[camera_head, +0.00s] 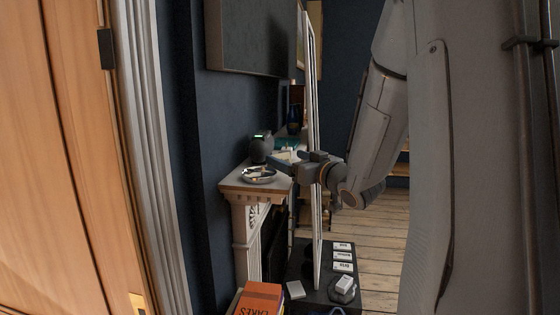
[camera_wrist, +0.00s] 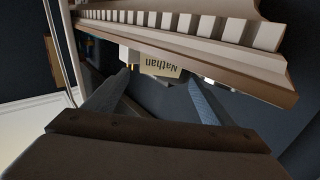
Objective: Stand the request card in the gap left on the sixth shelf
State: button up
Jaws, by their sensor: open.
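A pale card lettered "Nathan" (camera_wrist: 160,72) shows upside down in the wrist view, at the edge of a white ledge. I cannot tell if it is the request card. My gripper (camera_wrist: 162,82) is open, with one finger to each side of the card in the picture; no contact can be made out. In the head view my gripper (camera_head: 285,162) is over the white mantelpiece (camera_head: 233,184), partly behind a thin white upright panel. No bookshelf or sixth-shelf gap can be made out in either view.
A silver dish (camera_head: 259,175) and a dark rounded device (camera_head: 261,148) stand on the mantelpiece. The thin white panel (camera_head: 315,230) stands close beside my arm. Below are a dark surface with small white labels (camera_head: 343,256) and an orange book (camera_head: 261,297). Wooden floor (camera_head: 385,240) lies right.

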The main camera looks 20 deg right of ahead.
jog(key=shift+w+a+p, duration=0.2)
jog(key=shift+w+p, duration=0.1)
jog(key=shift+w, duration=0.9)
jog(key=c, duration=1.2)
jog(key=shift+r, duration=0.1)
